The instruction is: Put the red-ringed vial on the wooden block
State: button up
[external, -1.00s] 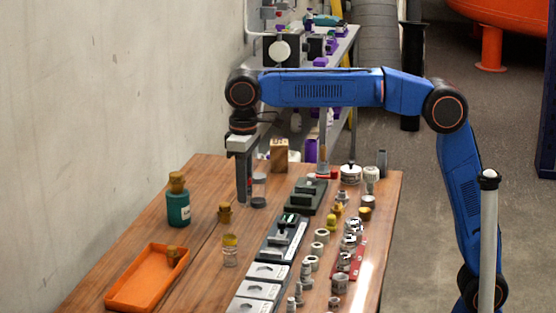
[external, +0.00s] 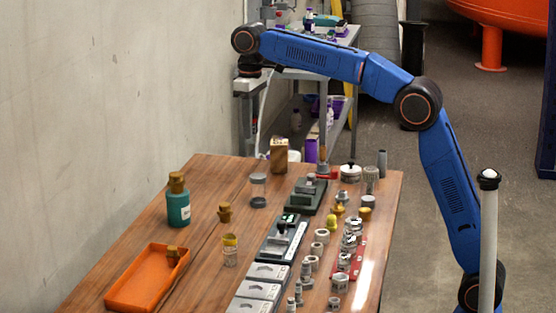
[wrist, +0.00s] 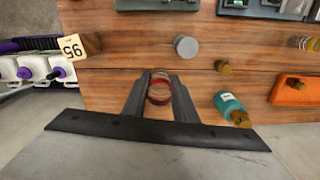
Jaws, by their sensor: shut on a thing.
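The red-ringed vial (wrist: 159,92) is clear glass with a red band and sits between my fingers in the wrist view. My gripper (wrist: 160,78) is shut on it. In the external view my gripper (external: 248,150) is raised above the far left part of the table, and I cannot make out the vial there. The wooden block (external: 279,155) stands upright at the table's far end, right of my gripper. In the wrist view the block (wrist: 93,43) is left of my fingers, with a white label reading 95.
A clear jar with a dark base (external: 258,192) stands below my gripper. A teal bottle (external: 178,205), a cork (external: 225,213), a yellow-banded jar (external: 230,252) and an orange tray (external: 120,288) are nearer. Devices and fittings crowd the right side. A wall (external: 120,90) runs along the left.

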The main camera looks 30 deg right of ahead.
jog(key=w+d+r+m, duration=0.1)
jog(key=w+d+r, duration=0.1)
jog(key=w+d, duration=0.5)
jog(key=w+d+r, duration=0.2)
jog(key=w+d, duration=0.2)
jog(key=d, duration=0.5)
send_over(279, 141)
jog(key=shift+s+f, duration=0.2)
jog(key=shift+f, duration=4.95)
jog(key=shift+f, duration=0.1)
jog(key=o, duration=1)
notch_tip(279, 141, up, 12)
jog(key=shift+r, duration=0.1)
